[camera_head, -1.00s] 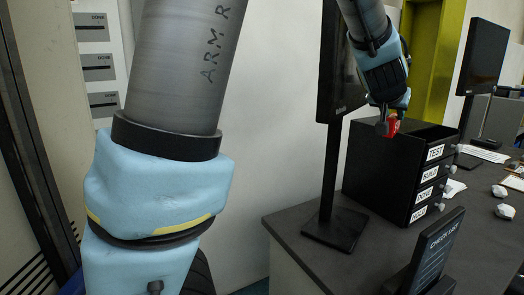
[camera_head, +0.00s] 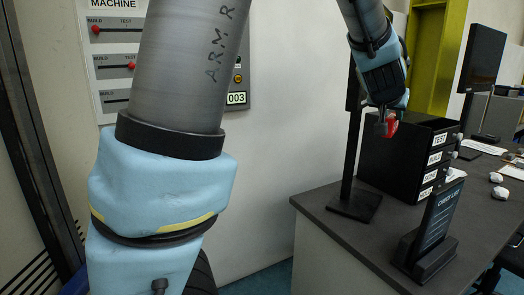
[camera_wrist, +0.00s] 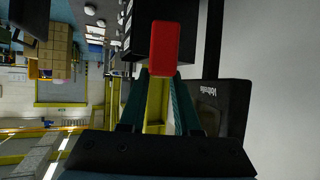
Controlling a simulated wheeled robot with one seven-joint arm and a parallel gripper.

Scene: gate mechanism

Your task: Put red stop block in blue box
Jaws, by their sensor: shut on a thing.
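The red stop block (camera_head: 391,124) is held between the fingertips of my gripper (camera_head: 384,122) in the head view. In the wrist view the red block (camera_wrist: 165,48) sits at the ends of the two fingers of my gripper (camera_wrist: 160,78), with most of its face showing. In the head view the block is in the air, in front of the upper left part of the black drawer unit. No blue box can be made out in either view.
The black drawer unit (camera_head: 396,165) with labelled drawers stands on a dark desk (camera_head: 345,234). A monitor stand (camera_head: 350,190) and a checklist sign (camera_head: 434,230) stand there too. A machine panel with red-knobbed sliders (camera_head: 112,62) is on the wall. Floor shows left of the desk.

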